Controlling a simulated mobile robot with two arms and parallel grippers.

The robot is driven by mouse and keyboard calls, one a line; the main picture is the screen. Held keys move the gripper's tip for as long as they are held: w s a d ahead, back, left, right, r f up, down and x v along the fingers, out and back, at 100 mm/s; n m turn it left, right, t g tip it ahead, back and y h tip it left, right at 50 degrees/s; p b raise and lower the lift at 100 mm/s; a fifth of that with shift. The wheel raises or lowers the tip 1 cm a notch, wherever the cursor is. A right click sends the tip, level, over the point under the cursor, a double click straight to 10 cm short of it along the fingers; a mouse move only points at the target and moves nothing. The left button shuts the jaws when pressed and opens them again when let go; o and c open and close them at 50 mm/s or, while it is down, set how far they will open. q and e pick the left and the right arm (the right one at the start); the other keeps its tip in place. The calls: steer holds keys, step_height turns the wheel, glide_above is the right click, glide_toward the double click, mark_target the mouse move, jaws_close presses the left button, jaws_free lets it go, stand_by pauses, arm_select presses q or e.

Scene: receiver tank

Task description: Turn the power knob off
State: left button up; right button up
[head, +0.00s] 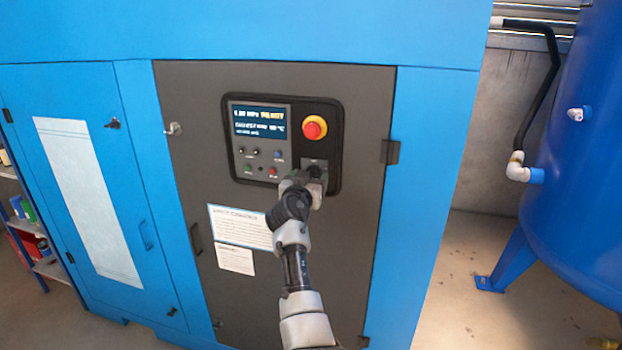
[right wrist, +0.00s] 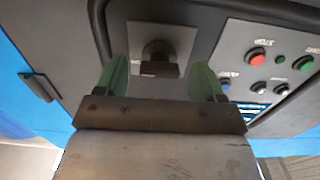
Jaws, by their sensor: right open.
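The power knob (right wrist: 158,52) is a dark knob on a grey square plate, seen in the right wrist view. In the head view its plate (head: 314,162) shows below the red emergency stop, and my right gripper mostly covers the knob. My right gripper (head: 312,178) is at the lower right of the control panel (head: 244,166). In the right wrist view its two green fingers (right wrist: 160,68) are open, one on each side of the knob, with gaps between; I cannot tell whether they reach around it in depth. My left gripper is not in view.
A red emergency stop (head: 314,127) with a yellow collar sits just above the knob. Small buttons (head: 260,160) and a lit display (head: 260,122) are to the left. A blue tank (head: 585,150) stands at the right, and shelves (head: 30,235) at the far left.

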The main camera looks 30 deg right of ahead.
steer(key=c, duration=0.9)
steer(key=shift+r+n+p, duration=0.1)
steer(key=shift+n+p, duration=2.05)
steer(key=shift+n, duration=6.85)
